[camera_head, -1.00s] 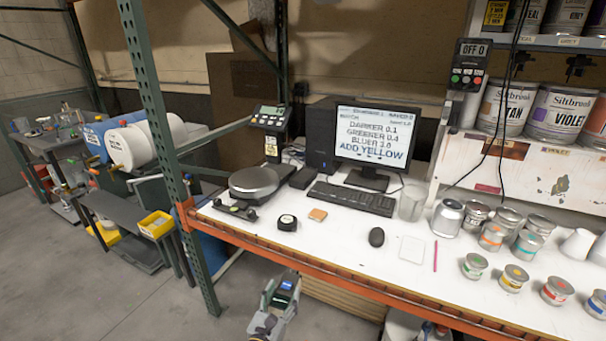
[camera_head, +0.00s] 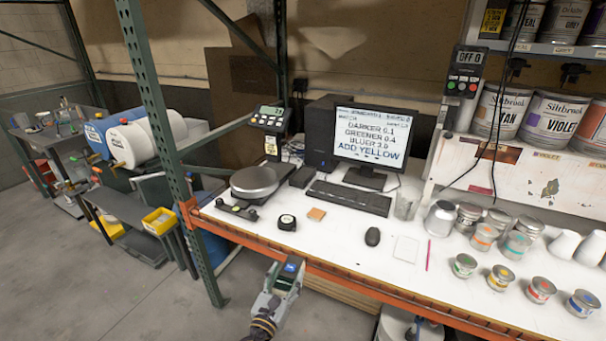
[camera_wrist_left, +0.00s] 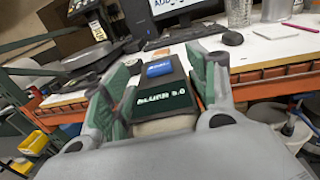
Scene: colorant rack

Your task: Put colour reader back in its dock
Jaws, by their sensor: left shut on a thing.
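My left gripper (camera_head: 283,277) is in front of the bench's orange front beam in the head view. It is shut on the colour reader (camera_head: 291,267), a small dark device with a blue patch on top. In the left wrist view the reader (camera_wrist_left: 165,95) sits between the two green-padded fingers, and its dark screen reads "BLUER 3.0". A small black block (camera_head: 302,177) lies between the scale and the keyboard; I cannot tell whether it is the dock. My right gripper is not in view.
A green rack post (camera_head: 165,150) stands left. The bench's front strip near the tape measure is clear.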

